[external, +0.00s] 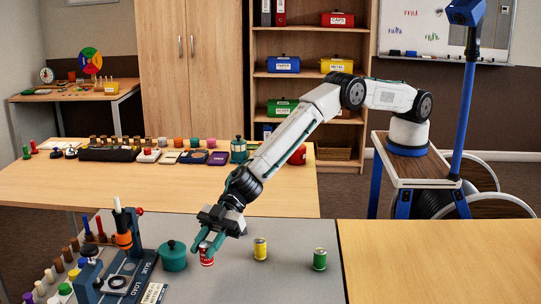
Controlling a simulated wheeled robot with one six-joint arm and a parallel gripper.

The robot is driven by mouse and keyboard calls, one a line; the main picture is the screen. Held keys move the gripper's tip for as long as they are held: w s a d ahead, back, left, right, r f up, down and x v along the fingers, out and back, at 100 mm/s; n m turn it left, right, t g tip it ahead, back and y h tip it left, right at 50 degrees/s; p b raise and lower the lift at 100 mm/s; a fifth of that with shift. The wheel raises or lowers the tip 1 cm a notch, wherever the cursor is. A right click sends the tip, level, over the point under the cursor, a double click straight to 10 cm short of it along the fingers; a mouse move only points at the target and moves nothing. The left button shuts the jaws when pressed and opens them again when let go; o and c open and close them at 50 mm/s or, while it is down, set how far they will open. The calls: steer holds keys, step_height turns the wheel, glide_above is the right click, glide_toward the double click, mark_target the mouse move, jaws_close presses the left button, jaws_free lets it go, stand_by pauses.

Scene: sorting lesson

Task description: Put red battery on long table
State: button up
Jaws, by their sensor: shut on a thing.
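A red battery (207,258), a small can-like cylinder with a pale band, is upright at the grey-topped surface (285,280) in the foreground. My gripper (208,245) points down with its teal fingers shut on the red battery's upper part, partly hiding it. I cannot tell whether the battery touches the surface. A long wooden table (100,186) stands behind the grey top, with a clear front half. Another wooden table top (440,250) adjoins the grey surface at right.
A yellow cylinder (260,249) and a green one (319,259) stand right of my gripper. A teal lidded pot (174,257) and a blue-grey press-like device (120,270) are close on its left. Trays and pots line the long table's back edge.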

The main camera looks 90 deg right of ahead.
mark_target(208, 265)
steer(key=shift+f, duration=3.05)
steer(key=shift+f, duration=0.1)
steer(key=o, duration=1)
steer(key=shift+f, duration=0.1)
steer(key=shift+o, duration=0.2)
steer(key=shift+d+r, duration=0.1)
steer(key=shift+r, duration=0.1)
steer(key=v, duration=1.2)
